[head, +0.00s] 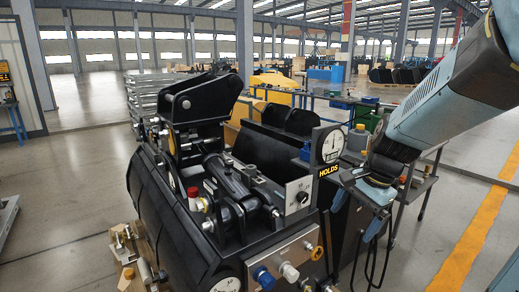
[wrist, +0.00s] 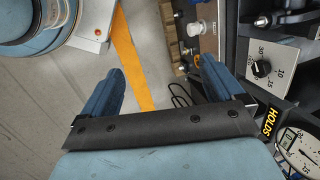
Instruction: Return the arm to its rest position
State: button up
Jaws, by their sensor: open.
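My gripper (head: 374,226) hangs from my blue-grey arm at the right of the head view, beside the right end of the black coupler machine (head: 170,215). In the wrist view my gripper (wrist: 162,66) shows two blue fingers spread wide apart with nothing between them. The gauge marked HOLDS (head: 331,146) stands just left of my wrist in the head view. It also shows at the lower right of the wrist view (wrist: 297,148). The arm is bent downward, and its upper part leaves the picture at the top right.
A dial plate (head: 298,195) and a front panel with blue, white and orange fittings (head: 290,268) are on the machine. A grey cart (head: 415,180) stands behind my gripper. Open floor with a yellow line (head: 465,245) lies to the right.

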jog(key=s+d+r+n+t+h, duration=0.1)
jog(key=s+r+n+t, duration=0.3)
jog(key=s+r+n, duration=0.5)
jog(key=shift+d+r+n+h, duration=0.25)
jog(key=shift+r+n+h, duration=0.3)
jog(key=shift+n+h, duration=0.4)
